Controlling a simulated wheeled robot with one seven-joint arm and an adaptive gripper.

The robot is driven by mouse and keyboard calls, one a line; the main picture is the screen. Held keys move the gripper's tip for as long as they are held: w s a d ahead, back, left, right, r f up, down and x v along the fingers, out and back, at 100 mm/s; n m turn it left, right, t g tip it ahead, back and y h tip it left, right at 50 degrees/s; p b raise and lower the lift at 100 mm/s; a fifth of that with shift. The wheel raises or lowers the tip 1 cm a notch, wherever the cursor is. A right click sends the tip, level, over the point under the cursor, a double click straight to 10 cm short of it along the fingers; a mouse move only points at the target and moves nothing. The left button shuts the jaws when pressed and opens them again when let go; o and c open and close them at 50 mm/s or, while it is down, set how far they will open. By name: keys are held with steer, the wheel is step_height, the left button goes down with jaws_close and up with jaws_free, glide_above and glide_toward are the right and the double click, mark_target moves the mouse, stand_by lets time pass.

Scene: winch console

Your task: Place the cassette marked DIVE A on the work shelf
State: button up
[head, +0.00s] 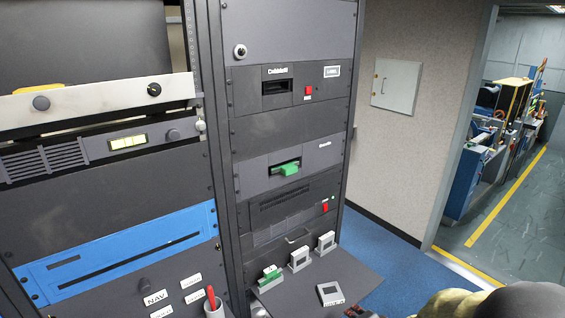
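A dark grey shelf (352,271) juts out at the foot of the right-hand rack. Two pale cassette-like pieces, one in the middle (300,258) and one at the right (326,243), stand upright near its back. A green piece (270,278) stands at its left end, and a pale framed piece (330,293) lies flat near its front. A green cassette-like piece (288,169) sticks out of a slot in the rack's middle unit. I cannot read DIVE A on any of them.
The right-hand rack (290,130) has an upper slot unit with a red button (308,90). Blue carpet (385,260) is clear beside the shelf.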

steer(key=s+d+r+n+g+h+b, duration=0.25)
steer(key=s+n+g, duration=0.35)
steer(key=s, duration=0.7)
steer(key=s+a+r+n+t+y+b, duration=0.1)
steer(key=s+a+r+n+b, duration=0.2)
steer(key=s+r, duration=0.3)
steer(key=s+a+r+n+t+y+b, duration=0.1)
steer(key=s+a+r+n+b, duration=0.2)
steer(key=s+r, duration=0.3)
step_height(320, 180, up, 2)
steer(key=shift+s+a+r, duration=0.2)
steer(key=shift+s+a, duration=0.05)
steer(key=shift+a, duration=0.05)
